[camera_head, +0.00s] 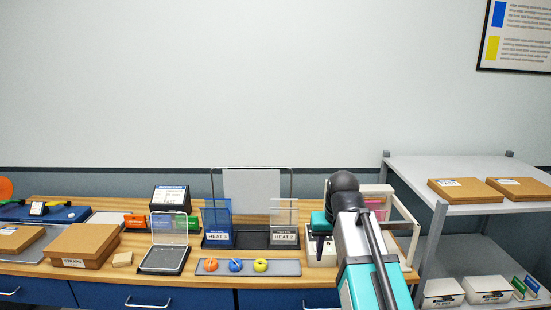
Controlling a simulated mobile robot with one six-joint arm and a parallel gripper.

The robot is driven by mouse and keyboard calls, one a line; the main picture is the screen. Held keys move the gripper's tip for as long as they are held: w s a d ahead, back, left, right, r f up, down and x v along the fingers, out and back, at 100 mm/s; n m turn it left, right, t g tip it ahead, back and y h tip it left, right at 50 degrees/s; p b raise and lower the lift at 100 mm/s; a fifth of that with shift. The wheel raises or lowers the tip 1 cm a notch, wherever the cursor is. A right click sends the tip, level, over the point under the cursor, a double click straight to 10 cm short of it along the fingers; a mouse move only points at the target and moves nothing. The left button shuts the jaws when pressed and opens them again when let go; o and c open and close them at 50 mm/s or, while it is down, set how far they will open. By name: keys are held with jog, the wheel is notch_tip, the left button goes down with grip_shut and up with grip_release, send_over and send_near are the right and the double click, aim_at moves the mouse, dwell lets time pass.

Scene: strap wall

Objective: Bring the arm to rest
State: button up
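My arm rises from the bottom right, with a white and teal link and a dark rounded joint at its top. My gripper (320,240) appears as a dark, small shape just left of that link, over the right part of the wooden workbench (140,205). Its fingers are too small and dark to tell whether they are open or shut, or whether they hold anything. The arm hides part of the bench's right end.
A white open-fronted stand (404,220) is close to my arm on the right. A metal shelf (420,172) holds flat brown boxes. On the bench are a grey strip (287,267) with three coloured rings, two HEAT 2 holders, a clear-lidded case (166,258) and cardboard boxes (85,246).

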jog(key=s+f+g+b, duration=0.15)
jog(key=s+f, duration=0.25)
jog(key=f, duration=0.8)
jog(key=s+f+g, duration=0.3)
jog(key=s+f, duration=0.1)
jog(key=f, duration=0.8)
jog(key=s+f+g+b, duration=0.15)
jog(key=s+f, duration=0.35)
jog(key=f, duration=0.7)
jog(key=s+d+f+g+b, duration=0.1)
jog(key=s+f+g, duration=0.1)
jog(key=s+f, duration=2.2)
jog(key=shift+s+d+f+g, duration=0.15)
jog(key=shift+s+f+g, duration=0.15)
jog(key=shift+f, duration=0.2)
